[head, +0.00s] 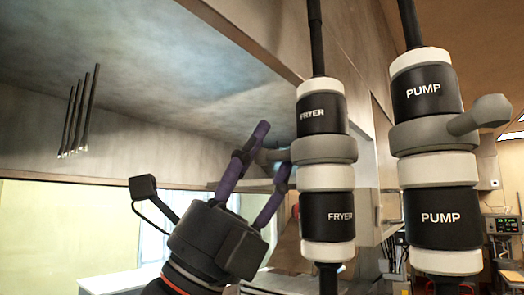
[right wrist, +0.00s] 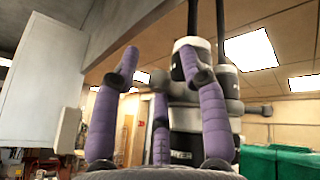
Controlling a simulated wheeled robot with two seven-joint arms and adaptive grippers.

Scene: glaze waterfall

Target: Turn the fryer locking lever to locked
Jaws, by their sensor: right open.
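The fryer lock (head: 327,215) is a vertical black-and-white cylinder on a rod, labelled FRYER above and below a grey collar (head: 325,150). Its grey lever (head: 272,156) extends left from the collar, partly hidden by my right gripper. My right gripper (head: 273,149) has purple fingers spread open just left of the collar, with the lever appearing between the fingertips. In the right wrist view the open fingers (right wrist: 158,60) stand before the black-and-white cylinder (right wrist: 186,147); contact with the lever cannot be told. My left gripper is not in view.
A similar PUMP lock (head: 440,215) stands close on the right, its grey lever (head: 484,114) pointing right. Several thin dark rods (head: 80,110) hang at the left under a grey hood (head: 150,50). Green covered items (right wrist: 280,162) lie at lower right in the wrist view.

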